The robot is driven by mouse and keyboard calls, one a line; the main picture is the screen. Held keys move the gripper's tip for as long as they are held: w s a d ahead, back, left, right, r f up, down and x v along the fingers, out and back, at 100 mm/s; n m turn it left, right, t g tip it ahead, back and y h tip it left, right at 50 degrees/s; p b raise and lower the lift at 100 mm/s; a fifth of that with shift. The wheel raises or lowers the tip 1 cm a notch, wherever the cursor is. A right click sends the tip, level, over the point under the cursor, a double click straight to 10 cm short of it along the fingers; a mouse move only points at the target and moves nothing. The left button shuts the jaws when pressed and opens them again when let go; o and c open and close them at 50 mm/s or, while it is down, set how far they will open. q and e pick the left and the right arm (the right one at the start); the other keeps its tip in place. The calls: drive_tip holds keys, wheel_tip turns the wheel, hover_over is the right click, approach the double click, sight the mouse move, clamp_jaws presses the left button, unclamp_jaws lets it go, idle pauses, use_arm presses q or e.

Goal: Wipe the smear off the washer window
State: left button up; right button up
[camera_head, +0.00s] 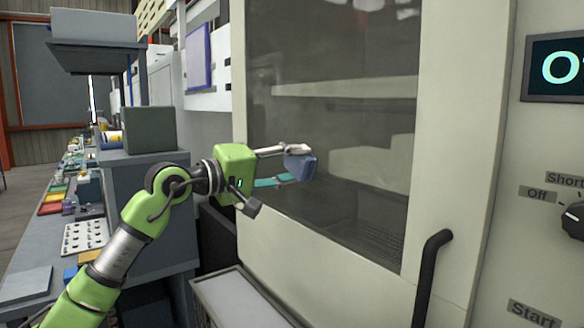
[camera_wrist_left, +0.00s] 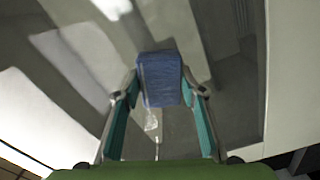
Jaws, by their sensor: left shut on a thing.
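The washer window (camera_head: 345,120) is a dark glass pane in a cream door, seen in the head view. It also fills much of the left wrist view (camera_wrist_left: 225,85). My left gripper (camera_head: 297,164) is shut on a blue sponge-like block (camera_head: 302,166) in front of the lower left part of the window. In the left wrist view the block (camera_wrist_left: 160,79) sits between the two fingertips. I cannot tell whether it touches the glass. A small pale patch (camera_wrist_left: 152,122) shows just below the block there; it may be the smear or a reflection. My right gripper is not in view.
A black door handle (camera_head: 430,275) stands out at the lower right of the door. A control panel with a dial (camera_head: 574,219) and a display (camera_head: 560,68) is at the far right. A cluttered bench (camera_head: 40,255) runs along the left.

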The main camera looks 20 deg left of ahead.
sight(358, 177)
use_arm(q)
drive_tip(key=shift+s+d+f+b, duration=0.1)
drive_tip(key=shift+s+d+b, duration=0.3)
drive_tip(key=shift+s+d, duration=0.45)
drive_tip(key=shift+s+d+r+b, duration=0.1)
drive_tip(key=shift+s+d+b, duration=0.4)
drive_tip(key=shift+d, duration=0.55)
drive_tip(key=shift+s+d+f+b, duration=0.1)
drive_tip(key=shift+s+d+b, duration=0.2)
drive_tip(key=shift+s+d, duration=0.6)
drive_tip(key=shift+s+d+b, duration=0.6)
drive_tip(key=shift+s+d, duration=0.2)
drive_tip(key=shift+d, duration=0.3)
drive_tip(key=shift+s+d+b, duration=0.55)
drive_tip(key=shift+s+d, duration=0.25)
drive_tip(key=shift+d, duration=0.25)
drive_tip(key=shift+s+d+b, duration=0.3)
drive_tip(key=shift+s+d, duration=0.3)
drive_tip(key=shift+d, duration=0.15)
drive_tip(key=shift+s+a+f+b, duration=0.1)
drive_tip(key=shift+s+a+b, duration=0.2)
drive_tip(key=shift+s+a, duration=0.05)
drive_tip(key=shift+b+v, duration=0.85)
drive_tip(key=shift+v, duration=1.7)
